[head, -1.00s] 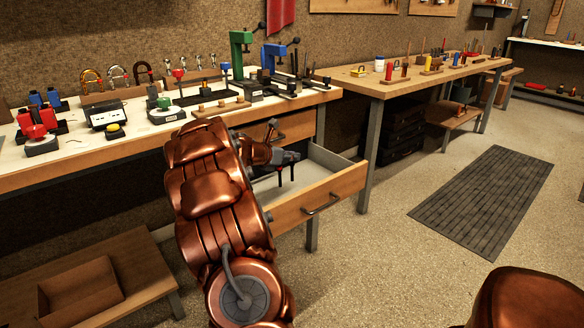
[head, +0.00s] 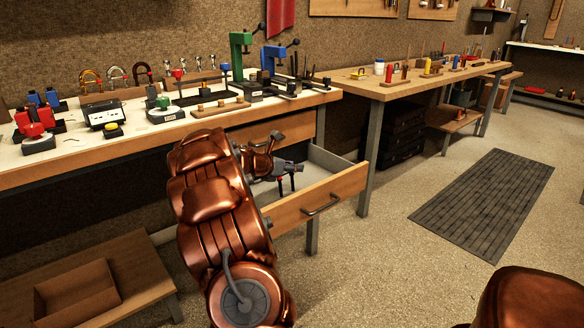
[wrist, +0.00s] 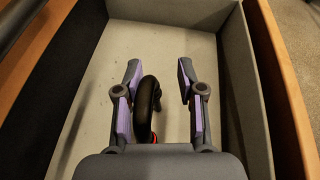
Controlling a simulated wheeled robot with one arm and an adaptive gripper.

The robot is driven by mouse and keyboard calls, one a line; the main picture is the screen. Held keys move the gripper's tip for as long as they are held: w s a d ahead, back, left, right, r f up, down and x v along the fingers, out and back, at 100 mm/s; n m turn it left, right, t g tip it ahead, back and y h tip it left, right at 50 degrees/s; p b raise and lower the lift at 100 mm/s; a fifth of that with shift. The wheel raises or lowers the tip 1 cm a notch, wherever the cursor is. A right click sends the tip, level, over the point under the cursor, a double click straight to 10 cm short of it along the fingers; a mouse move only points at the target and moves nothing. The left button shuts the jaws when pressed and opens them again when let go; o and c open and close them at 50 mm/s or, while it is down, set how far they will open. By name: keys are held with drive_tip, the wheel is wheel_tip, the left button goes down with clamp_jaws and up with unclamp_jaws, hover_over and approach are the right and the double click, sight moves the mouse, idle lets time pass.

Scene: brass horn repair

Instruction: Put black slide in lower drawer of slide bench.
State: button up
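The lower drawer (head: 335,192) of the slide bench (head: 130,150) is pulled open. My gripper (head: 286,188) points down inside it in the head view. In the wrist view my gripper (wrist: 157,85) is open, with a finger on each side of the black slide (wrist: 147,93). The slide is a curved black piece with a bit of red near its lower end. It is closer to the left finger, with a clear gap to the right finger. I cannot tell whether it touches the left finger or rests on the drawer floor. The slide cannot be made out in the head view.
The drawer floor (wrist: 95,105) looks otherwise bare. The closed upper drawer (head: 262,133) is just above. Green and blue presses (head: 241,55) and several small tools stand on the bench top. Another workbench (head: 400,85) stands to the right, with open floor and a dark mat (head: 485,205) before it.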

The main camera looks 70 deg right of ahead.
drive_tip(key=shift+r, duration=0.1)
drive_tip(key=shift+w+a+r, duration=0.1)
drive_tip(key=shift+a+r, duration=0.05)
drive_tip(key=p+v, duration=0.2)
drive_tip(key=v, duration=0.9)
drive_tip(key=shift+a+p, duration=0.35)
drive_tip(key=shift+p, duration=0.05)
drive_tip(key=shift+w+r, duration=0.1)
drive_tip(key=shift+r, duration=0.05)
drive_tip(key=s+a+r+m+t+y+p, duration=0.1)
drive_tip(key=a+r+m+y+p, duration=0.15)
drive_tip(key=a+r+p, duration=0.4)
drive_tip(key=a+r+m+y+p, duration=0.1)
drive_tip(key=a+r+m+p, duration=0.25)
drive_tip(key=a, duration=0.65)
drive_tip(key=s+a+r+m+t+y+p, duration=0.1)
drive_tip(key=a+r+m+p, duration=0.2)
drive_tip(key=a+r+p, duration=0.45)
drive_tip(key=s+a+r+m+y+p, duration=0.2)
drive_tip(key=s+a+p, duration=0.1)
drive_tip(key=a, duration=0.8)
drive_tip(key=s+a+r+m+t+y+p, duration=0.1)
drive_tip(key=s+a+r+y+p, duration=0.1)
drive_tip(key=a, duration=0.9)
drive_tip(key=s+a+r+m+y+p, duration=0.2)
drive_tip(key=s+a+p, duration=0.4)
drive_tip(key=a, duration=0.5)
drive_tip(key=shift+r+m+t+y+p, duration=0.3)
drive_tip(key=shift+r+y+p, duration=0.35)
drive_tip(key=shift+y+p, duration=0.3)
